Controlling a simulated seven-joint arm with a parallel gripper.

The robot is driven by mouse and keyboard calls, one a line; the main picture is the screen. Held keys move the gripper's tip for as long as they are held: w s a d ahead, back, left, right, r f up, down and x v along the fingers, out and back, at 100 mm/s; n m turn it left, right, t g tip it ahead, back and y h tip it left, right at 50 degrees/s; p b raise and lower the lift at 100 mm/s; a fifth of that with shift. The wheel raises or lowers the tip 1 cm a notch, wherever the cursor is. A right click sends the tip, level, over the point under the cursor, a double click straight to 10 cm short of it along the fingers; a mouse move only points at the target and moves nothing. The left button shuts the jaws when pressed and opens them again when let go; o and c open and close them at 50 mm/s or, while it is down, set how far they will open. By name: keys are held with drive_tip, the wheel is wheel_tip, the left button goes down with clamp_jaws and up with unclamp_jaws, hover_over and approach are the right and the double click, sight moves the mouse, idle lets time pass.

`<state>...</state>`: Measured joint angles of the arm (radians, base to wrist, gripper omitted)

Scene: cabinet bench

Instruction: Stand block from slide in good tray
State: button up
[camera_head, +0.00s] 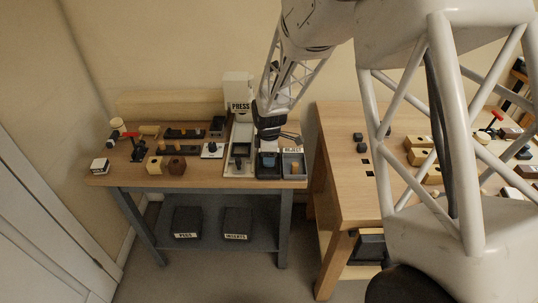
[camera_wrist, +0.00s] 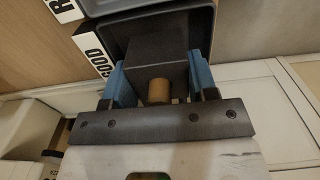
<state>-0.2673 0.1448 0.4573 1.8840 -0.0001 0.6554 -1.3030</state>
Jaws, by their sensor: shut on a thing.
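My gripper (camera_wrist: 160,80) has its two blue fingers shut on a dark grey block (camera_wrist: 158,48). A round wooden peg (camera_wrist: 158,91) shows at the block's near face, between the fingers. The block is at the good tray (camera_wrist: 119,28), a dark tray with a white GOOD label (camera_wrist: 90,50). I cannot tell whether the block touches the tray floor. In the head view my gripper (camera_head: 268,150) is over the good tray (camera_head: 268,175), pointing down, and the block is hard to make out. The slide (camera_head: 240,158) is the pale channel left of the tray.
The reject tray (camera_head: 293,175) stands right beside the good tray and holds a small orange-brown piece. The white press (camera_head: 238,92) stands behind the slide. Several blocks and fixtures lie on the left of the bench. A second wooden table (camera_head: 340,150) is to the right.

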drive_tip(key=shift+f, duration=1.1)
idle(2.0)
drive_tip(key=o, duration=1.2)
drive_tip(key=shift+c, duration=0.2)
drive_tip(key=shift+r, duration=0.1)
drive_tip(key=shift+r, duration=3.4)
